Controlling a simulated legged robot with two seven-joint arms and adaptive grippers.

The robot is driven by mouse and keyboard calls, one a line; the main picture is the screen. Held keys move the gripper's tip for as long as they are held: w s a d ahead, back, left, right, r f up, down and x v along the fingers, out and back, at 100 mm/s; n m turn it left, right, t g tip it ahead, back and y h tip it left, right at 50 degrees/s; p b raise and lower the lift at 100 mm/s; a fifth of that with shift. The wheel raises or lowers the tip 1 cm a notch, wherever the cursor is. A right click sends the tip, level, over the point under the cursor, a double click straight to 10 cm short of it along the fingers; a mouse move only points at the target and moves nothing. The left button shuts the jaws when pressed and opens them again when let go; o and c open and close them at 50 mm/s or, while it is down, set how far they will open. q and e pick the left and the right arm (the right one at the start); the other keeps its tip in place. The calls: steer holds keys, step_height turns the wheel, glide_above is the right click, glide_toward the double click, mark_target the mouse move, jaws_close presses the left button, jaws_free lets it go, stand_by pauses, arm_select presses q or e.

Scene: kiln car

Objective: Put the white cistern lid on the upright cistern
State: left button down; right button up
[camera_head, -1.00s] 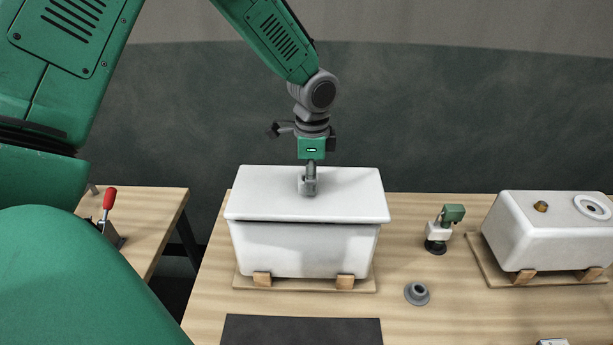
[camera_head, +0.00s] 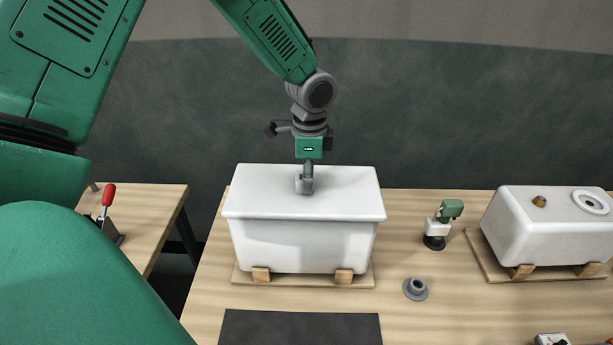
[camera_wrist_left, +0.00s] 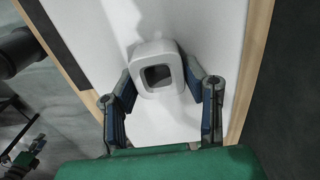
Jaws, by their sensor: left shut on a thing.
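The white cistern lid (camera_head: 345,190) lies level over the upright cistern (camera_head: 305,247), with its edge overhanging the walls. No dark gap shows along the front; the back edge is hidden. My left gripper (camera_head: 305,187) points straight down at the middle of the lid. In the left wrist view, its two fingers (camera_wrist_left: 162,82) close on both sides of a white, square-holed raised part on the lid (camera_wrist_left: 205,28). The cistern stands on a board with wooden blocks. My right gripper is in neither view.
A second white cistern (camera_head: 535,228) lies on its side on a board at the right. A green and white tool (camera_head: 440,224) and a grey round fitting (camera_head: 415,289) stand between. A dark mat (camera_head: 300,328) lies in front. A red-handled clamp (camera_head: 108,200) is on the left table.

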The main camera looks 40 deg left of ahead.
arm_select(q)
steer(key=shift+d+r, duration=0.1)
steer(key=shift+d, duration=0.3)
steer(key=shift+a, duration=0.15)
steer(key=shift+w+a, duration=0.1)
steer(key=shift+w+r, duration=0.1)
steer(key=shift+r, duration=0.2)
steer(key=shift+d+r, duration=0.3)
steer(key=shift+a, duration=0.15)
steer(key=shift+a+f, duration=0.35)
steer(key=shift+a, duration=0.45)
